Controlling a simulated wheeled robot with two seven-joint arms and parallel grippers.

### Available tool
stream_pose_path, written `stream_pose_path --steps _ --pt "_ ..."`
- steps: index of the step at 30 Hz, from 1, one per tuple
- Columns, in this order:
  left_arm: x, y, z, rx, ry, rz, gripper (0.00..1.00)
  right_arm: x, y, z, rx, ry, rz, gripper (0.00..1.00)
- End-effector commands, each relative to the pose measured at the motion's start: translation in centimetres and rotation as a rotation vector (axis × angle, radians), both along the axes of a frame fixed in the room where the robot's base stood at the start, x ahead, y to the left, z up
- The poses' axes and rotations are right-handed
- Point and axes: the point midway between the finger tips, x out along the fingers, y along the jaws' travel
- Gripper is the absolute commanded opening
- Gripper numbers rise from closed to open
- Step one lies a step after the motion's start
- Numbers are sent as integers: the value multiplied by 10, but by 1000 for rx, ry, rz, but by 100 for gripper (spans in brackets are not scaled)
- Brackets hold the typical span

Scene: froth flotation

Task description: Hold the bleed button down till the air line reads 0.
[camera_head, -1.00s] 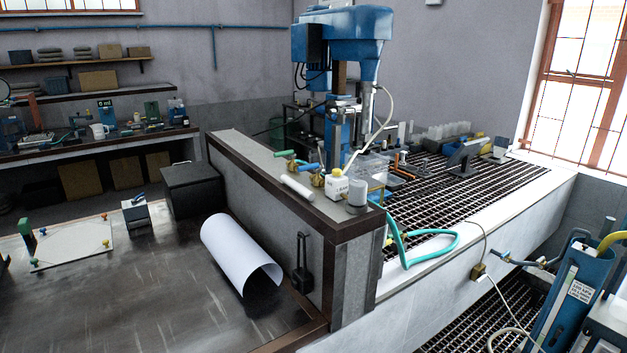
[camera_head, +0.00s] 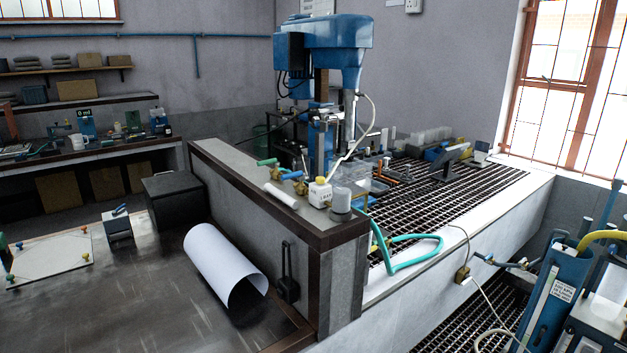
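A tall blue flotation machine (camera_head: 325,45) stands at the back centre. On the ledge in front of it are valves with a green handle (camera_head: 267,162) and a blue handle (camera_head: 291,175). A white box-like item with a yellow top (camera_head: 320,192) sits beside them. A pale hose (camera_head: 366,130) hangs at the machine's right side. I cannot make out which part is the bleed button, and no air line reading is legible. Neither of my grippers shows in this view.
A dark bench (camera_head: 130,290) holds a rolled white sheet (camera_head: 225,264) and a black box (camera_head: 174,198). A slatted grating (camera_head: 462,190) lies right of the ledge, with a teal hose (camera_head: 412,240) at its edge. A blue unit (camera_head: 560,290) stands at the lower right.

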Motion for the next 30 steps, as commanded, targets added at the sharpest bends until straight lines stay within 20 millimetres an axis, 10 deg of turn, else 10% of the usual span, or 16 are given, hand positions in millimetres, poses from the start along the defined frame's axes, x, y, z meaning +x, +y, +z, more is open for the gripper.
stream_pose_path --steps 7,30 --pt "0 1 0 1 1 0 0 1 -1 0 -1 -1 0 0" --pt "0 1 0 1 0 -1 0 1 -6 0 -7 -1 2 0"
